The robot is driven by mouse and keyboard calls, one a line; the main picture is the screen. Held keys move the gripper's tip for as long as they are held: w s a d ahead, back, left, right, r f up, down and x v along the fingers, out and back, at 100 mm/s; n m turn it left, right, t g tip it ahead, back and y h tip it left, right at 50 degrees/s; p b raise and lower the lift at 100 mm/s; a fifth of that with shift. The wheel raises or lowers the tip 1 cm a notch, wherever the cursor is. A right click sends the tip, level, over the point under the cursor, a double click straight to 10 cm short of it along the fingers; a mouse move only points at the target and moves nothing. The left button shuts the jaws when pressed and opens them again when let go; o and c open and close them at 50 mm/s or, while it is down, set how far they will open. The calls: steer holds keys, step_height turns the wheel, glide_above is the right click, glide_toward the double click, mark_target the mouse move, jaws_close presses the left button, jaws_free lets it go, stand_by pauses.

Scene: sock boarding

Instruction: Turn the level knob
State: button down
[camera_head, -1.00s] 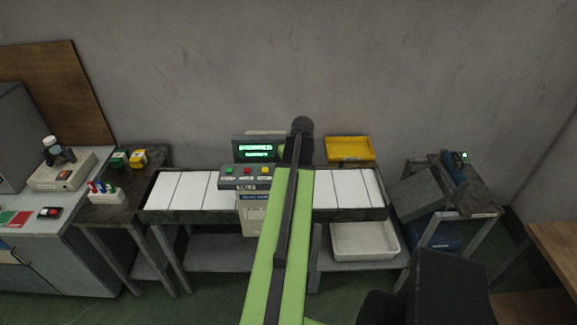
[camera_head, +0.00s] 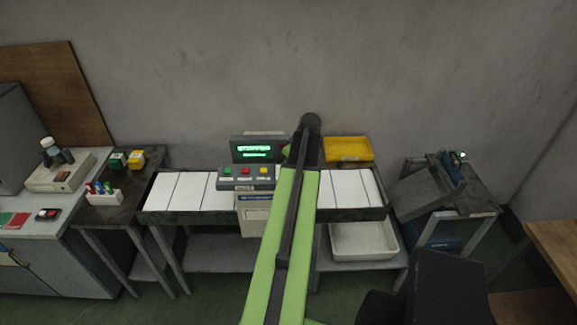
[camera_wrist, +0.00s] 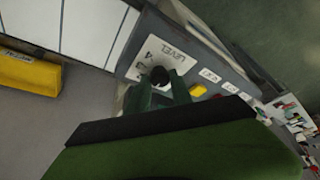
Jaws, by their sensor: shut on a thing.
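The level knob (camera_wrist: 160,74) is a small dark knob on the grey control panel, next to a white label reading LEVEL (camera_wrist: 172,53) in the wrist view. My gripper (camera_wrist: 161,87) has its two green fingers on either side of the knob and is shut on it. The exact contact is partly hidden by the dark fingers. In the head view the control panel (camera_head: 232,184) shows green, red and yellow buttons and a lit green display (camera_head: 254,151). My arm covers the panel's right part there, so the knob and fingertips are hidden.
White boards (camera_head: 189,190) lie along the bench on both sides of the panel. A yellow tray (camera_head: 348,150) stands behind at the right, and a white bin (camera_head: 363,243) sits on the shelf below. A yellow button (camera_wrist: 199,91) is close beside my fingers.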

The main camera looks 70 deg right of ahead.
steer(key=shift+s, duration=0.1)
steer(key=c, duration=1.1)
jaws_free()
steer(key=shift+c, duration=0.2)
steer(key=p+v, duration=1.6)
steer(key=v, duration=0.1)
steer(key=shift+s, duration=0.15)
steer(key=shift+r, duration=0.1)
